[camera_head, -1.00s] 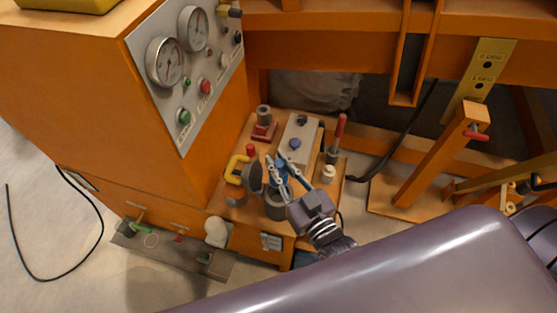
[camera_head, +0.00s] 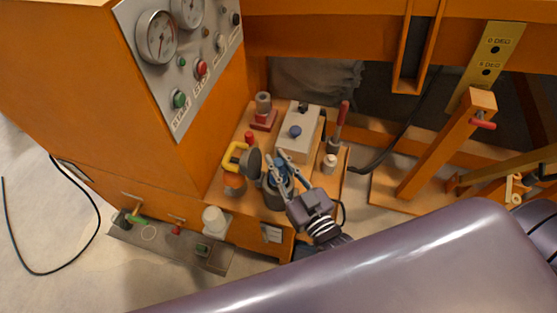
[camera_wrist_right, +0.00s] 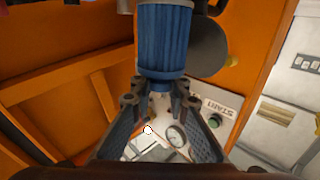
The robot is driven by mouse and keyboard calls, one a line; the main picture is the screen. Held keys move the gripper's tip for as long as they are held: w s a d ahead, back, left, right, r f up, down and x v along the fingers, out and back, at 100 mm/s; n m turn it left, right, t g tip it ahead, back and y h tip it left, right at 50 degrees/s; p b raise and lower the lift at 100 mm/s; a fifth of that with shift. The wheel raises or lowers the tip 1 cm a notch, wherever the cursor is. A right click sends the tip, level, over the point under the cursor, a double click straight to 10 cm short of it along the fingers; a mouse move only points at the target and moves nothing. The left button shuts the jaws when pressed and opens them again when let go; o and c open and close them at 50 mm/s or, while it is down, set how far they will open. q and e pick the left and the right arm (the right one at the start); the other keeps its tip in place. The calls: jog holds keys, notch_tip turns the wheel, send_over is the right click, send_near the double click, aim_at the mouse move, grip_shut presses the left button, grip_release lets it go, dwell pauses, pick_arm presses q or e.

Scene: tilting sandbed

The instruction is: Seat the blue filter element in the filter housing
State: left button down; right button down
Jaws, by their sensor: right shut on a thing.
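The blue filter element (camera_head: 281,170) is between the fingers of my right gripper (camera_head: 279,167), over the dark round filter housing (camera_head: 274,198) on the orange bench. In the right wrist view, the ribbed blue filter element (camera_wrist_right: 163,38) is gripped near its narrower end by the fingertips (camera_wrist_right: 160,97). The head view does not show clearly whether its lower end is inside the housing. A dark round disc (camera_head: 254,163), perhaps the housing's lid, stands at the housing's left. My left gripper is not in view.
A yellow-handled clamp (camera_head: 233,157), a grey box with a blue knob (camera_head: 298,140), a red-handled tool (camera_head: 341,120) and a small white-topped pot (camera_head: 329,164) crowd the bench. The gauge panel (camera_head: 178,60) rises at left. A grey tray (camera_head: 170,247) lies below.

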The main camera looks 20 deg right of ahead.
jog(key=shift+p, duration=0.8)
dwell(1.3)
jog(key=shift+f+b, duration=2.85)
jog(key=shift+f, duration=1.15)
jog(key=c, duration=1.8)
grip_release()
jog(key=shift+o, duration=0.2)
jog(key=shift+s, duration=0.1)
jog(key=shift+s+d+f, duration=0.1)
jog(key=shift+s, duration=0.3)
jog(key=s+d, duration=0.1)
jog(key=s, duration=0.6)
jog(key=shift+d, duration=0.15)
